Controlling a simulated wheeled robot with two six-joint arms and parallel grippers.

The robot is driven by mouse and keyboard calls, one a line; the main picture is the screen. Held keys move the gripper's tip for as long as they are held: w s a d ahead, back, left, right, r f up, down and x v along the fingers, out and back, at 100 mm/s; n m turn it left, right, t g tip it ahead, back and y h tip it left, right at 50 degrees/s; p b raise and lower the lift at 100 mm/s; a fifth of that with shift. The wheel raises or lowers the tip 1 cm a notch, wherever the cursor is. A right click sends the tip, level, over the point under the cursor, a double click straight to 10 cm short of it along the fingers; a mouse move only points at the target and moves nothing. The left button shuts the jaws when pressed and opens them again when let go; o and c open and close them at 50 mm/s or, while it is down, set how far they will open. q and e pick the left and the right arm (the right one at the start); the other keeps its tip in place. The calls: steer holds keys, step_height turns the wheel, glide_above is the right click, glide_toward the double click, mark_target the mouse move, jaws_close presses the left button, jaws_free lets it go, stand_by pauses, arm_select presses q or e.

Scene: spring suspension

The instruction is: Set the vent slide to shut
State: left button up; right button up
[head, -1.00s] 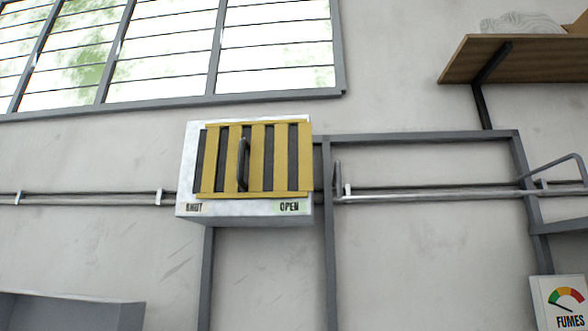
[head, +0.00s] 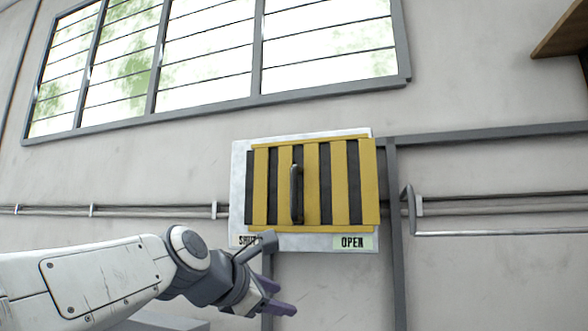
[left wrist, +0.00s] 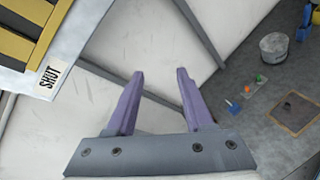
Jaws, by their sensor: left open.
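The vent slide (head: 313,184) is a yellow-slatted panel with dark gaps, on a pale box mounted on the wall. A dark upright handle (head: 296,194) stands on its face. The box bears a SHUT label at lower left, partly covered by my arm, and an OPEN label (head: 352,242) at lower right. The slide sits toward the OPEN side. My left gripper (head: 284,297) is below the box, open and empty, touching nothing. In the left wrist view its purple fingers (left wrist: 158,100) are apart, with the slide's corner (left wrist: 25,35) and the SHUT label (left wrist: 52,75) at upper left.
Grey metal framing (head: 397,270) and wall pipes (head: 120,211) run beside and below the box. A barred window (head: 210,60) is above. In the left wrist view, a bucket (left wrist: 274,46) and small items stand on the floor at right.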

mark_target(291, 191)
arm_select(q)
step_height(291, 191, up, 20)
steer(key=a+f+n+t+h+p, duration=0.15)
steer(key=n+t, duration=0.25)
steer(key=n, duration=0.4)
steer(key=p+x, duration=0.1)
steer(key=x, duration=0.2)
steer(key=p+x, duration=0.2)
steer(key=r+p+x, duration=0.1)
steer(key=x, duration=0.2)
steer(key=shift+w+d, duration=0.1)
steer(key=shift+w, duration=0.2)
steer(key=shift+w+d+p, duration=0.25)
steer(key=shift+w+p, duration=0.05)
steer(key=shift+w, duration=0.05)
arm_select(e)
step_height(291, 191, up, 7)
arm_select(q)
steer(key=shift+f, duration=0.1)
jaws_close()
steer(key=shift+a, duration=0.15)
